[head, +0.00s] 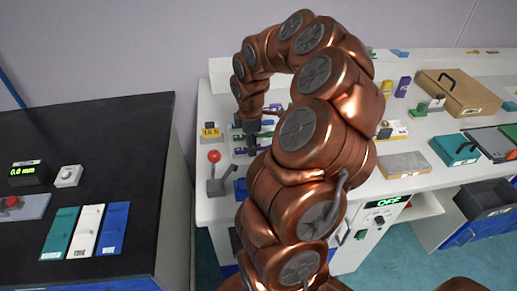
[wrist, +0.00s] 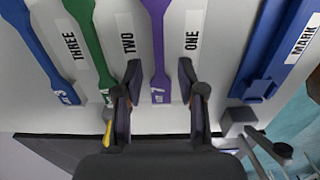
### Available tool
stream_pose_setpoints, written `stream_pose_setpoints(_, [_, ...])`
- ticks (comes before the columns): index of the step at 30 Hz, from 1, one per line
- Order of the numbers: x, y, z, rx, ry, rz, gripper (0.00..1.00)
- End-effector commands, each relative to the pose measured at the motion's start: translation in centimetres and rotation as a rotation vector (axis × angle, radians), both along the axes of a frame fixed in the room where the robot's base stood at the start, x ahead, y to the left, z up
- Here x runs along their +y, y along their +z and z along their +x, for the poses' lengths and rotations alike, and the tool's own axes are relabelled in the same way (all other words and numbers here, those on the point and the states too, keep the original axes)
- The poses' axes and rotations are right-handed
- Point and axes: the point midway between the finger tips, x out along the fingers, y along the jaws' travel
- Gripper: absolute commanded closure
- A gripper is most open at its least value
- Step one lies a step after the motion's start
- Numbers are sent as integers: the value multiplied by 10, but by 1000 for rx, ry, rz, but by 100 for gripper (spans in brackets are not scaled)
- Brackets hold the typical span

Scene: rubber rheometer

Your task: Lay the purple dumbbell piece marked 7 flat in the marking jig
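The purple dumbbell piece (wrist: 158,45) marked 7 lies on a pale surface in the wrist view, between the TWO and ONE labels. My gripper (wrist: 160,76) is open, with one dark finger on each side of the purple piece's near end. I cannot tell whether the fingers touch it. The blue marking jig (wrist: 268,60), labelled MARK, is to the right of the gripper in the wrist view. In the head view my gripper (head: 251,146) points down over the left end of the white bench, and the pieces there are small and partly hidden.
A green dumbbell (wrist: 88,40) and a blue dumbbell (wrist: 36,48) lie left of the purple one. A lever device with a red ball (head: 214,156) stands near the bench's left edge. A tan case (head: 455,92) and a teal box (head: 454,149) are farther right.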

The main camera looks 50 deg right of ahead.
Motion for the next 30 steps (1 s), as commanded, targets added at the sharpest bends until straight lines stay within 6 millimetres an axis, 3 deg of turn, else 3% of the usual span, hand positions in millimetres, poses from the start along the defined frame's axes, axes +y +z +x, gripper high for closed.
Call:
stream_pose_setpoints(20, [0,-4,0,0,0,0,61])
stream_pose_setpoints(30, [0,-4,0,0,0,0,97])
